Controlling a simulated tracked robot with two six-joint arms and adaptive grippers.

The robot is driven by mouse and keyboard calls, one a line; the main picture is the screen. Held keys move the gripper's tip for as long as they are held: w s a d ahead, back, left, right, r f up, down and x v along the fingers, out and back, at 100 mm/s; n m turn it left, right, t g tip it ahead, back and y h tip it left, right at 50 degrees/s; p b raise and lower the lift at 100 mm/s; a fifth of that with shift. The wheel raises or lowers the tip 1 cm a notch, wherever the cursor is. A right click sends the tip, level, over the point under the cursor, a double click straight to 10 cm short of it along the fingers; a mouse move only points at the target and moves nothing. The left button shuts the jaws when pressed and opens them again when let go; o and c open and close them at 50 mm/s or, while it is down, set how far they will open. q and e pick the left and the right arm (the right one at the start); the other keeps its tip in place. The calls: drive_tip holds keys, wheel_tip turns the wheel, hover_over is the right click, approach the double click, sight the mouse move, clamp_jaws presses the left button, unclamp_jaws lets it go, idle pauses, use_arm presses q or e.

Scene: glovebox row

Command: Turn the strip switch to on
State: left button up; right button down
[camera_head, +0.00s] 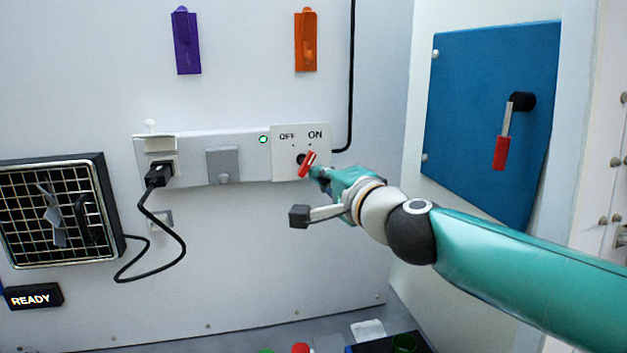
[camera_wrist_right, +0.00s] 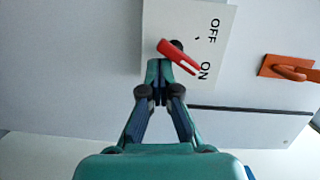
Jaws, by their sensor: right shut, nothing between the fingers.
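The strip switch is a red lever (camera_head: 307,164) on a white plate (camera_head: 288,135) marked OFF and ON, at the right end of the power strip. In the right wrist view the red lever (camera_wrist_right: 179,56) slants from its dark pivot, with its narrow end pointing towards the ON mark. My right gripper (camera_head: 318,172) is shut and empty, its fingertips right beside the lever. In the wrist view the fingertips (camera_wrist_right: 160,68) overlap the lever's lower edge; I cannot tell whether they touch it. My left gripper is not in view.
The white power strip (camera_head: 195,150) has a green lamp (camera_head: 263,139) and a black plug (camera_head: 158,173). A fan (camera_head: 55,210) and a READY sign (camera_head: 33,297) are at left. Purple (camera_head: 186,42) and orange (camera_head: 306,40) pieces hang above. A blue panel (camera_head: 470,100) with a red-handled lever is at right.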

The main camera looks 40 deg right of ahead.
drive_tip(key=shift+a+f, duration=0.1)
drive_tip(key=shift+f, duration=0.15)
idle(0.4)
drive_tip(key=v, duration=0.8)
drive_tip(key=shift+d, duration=0.35)
